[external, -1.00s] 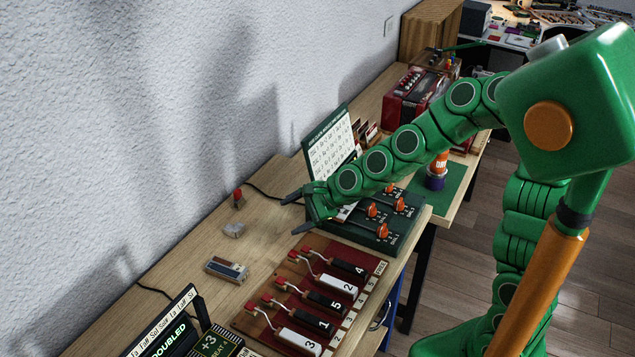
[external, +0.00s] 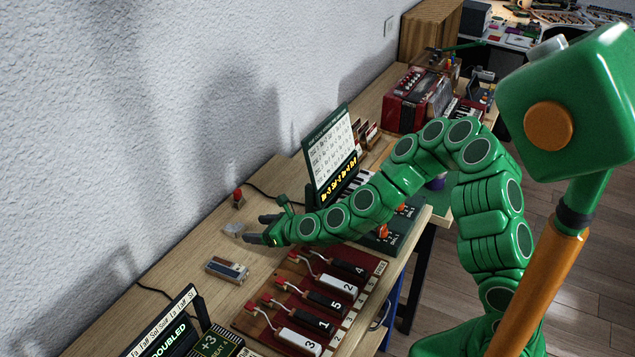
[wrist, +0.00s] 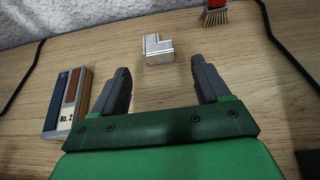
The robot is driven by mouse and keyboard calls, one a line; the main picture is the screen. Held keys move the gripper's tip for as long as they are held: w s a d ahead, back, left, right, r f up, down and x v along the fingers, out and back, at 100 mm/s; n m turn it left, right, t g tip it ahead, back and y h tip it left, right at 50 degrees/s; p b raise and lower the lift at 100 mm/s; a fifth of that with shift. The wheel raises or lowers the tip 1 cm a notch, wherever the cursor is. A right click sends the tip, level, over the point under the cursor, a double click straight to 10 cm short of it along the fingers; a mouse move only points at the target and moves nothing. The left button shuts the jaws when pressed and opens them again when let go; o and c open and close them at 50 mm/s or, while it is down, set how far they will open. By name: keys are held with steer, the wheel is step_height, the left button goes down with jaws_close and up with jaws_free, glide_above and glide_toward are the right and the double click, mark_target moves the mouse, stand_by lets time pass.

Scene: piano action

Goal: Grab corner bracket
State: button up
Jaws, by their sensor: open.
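The corner bracket (wrist: 158,48) is a small silvery L-shaped block lying on the wooden table, at the upper middle of the wrist view. In the external view the bracket (external: 233,229) lies near the wall, just beyond my fingertips. My gripper (wrist: 163,77) is open and empty. Its two dark fingers point toward the bracket, which appears ahead of them and roughly centred on the gap. In the external view my gripper (external: 254,228) is low over the table, just right of the bracket, and may overlap its edge. I cannot tell the exact height.
A small box marked "No. 2" (wrist: 67,100) lies left of my fingers. A red-handled brush (wrist: 215,14) is beyond the bracket to the right. Dark cables (wrist: 24,75) run along both sides. A red board with numbered keys (external: 311,297) is in front. Bare table (external: 190,255) surrounds the bracket.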

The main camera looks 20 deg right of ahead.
mark_target(237, 227)
steer(key=shift+x, duration=3.7)
steer(key=shift+a+r, duration=0.15)
steer(key=shift+r, duration=0.05)
steer(key=c, duration=1.1)
